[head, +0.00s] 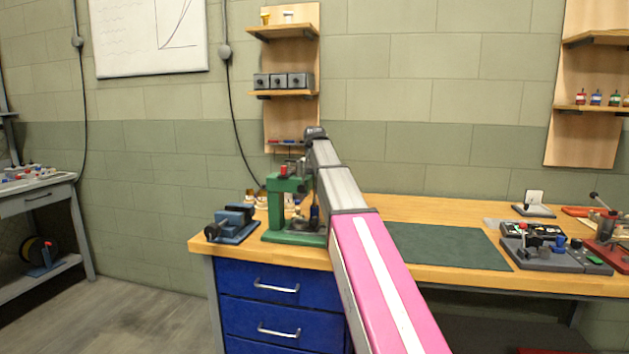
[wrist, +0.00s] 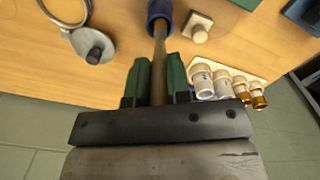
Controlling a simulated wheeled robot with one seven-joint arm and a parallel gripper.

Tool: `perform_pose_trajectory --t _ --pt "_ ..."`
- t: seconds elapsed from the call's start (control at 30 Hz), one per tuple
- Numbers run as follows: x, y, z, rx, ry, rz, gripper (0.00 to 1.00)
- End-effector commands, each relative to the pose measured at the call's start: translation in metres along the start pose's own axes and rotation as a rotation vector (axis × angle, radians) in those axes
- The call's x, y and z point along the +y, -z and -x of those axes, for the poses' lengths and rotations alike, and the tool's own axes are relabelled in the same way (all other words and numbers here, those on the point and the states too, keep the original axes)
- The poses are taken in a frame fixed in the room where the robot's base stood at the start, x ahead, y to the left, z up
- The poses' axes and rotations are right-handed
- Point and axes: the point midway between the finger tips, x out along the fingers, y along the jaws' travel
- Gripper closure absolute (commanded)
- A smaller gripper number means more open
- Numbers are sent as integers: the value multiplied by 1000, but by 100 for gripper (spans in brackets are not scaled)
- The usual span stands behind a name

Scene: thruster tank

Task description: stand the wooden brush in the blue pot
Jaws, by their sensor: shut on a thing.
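My gripper (wrist: 159,85) has its two green fingers closed on the wooden brush (wrist: 159,62), a thin brown stick running away from the wrist. The brush's far end meets the dark blue pot (wrist: 158,10) at the top edge of the wrist view. The end seems to lie within the pot's rim, but I cannot tell how deep or whether it touches the bottom. In the head view the blue pot (head: 315,216) shows only as a small dark shape under the arm's end, beside the green press. My arm hides most of the brush there.
The green press (head: 288,205) and a blue vise (head: 232,223) stand left of the arm's end. Small white and amber jars (wrist: 228,84) stand close right of the fingers in the wrist view. A green mat (head: 445,246) lies clear on the bench to the right.

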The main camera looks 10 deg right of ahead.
Motion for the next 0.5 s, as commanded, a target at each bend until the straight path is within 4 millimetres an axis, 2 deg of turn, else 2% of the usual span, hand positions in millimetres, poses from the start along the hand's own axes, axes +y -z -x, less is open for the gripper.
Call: perform_pose_trajectory --t 0.5 --pt "0 0 -32 -1 0 0 100"
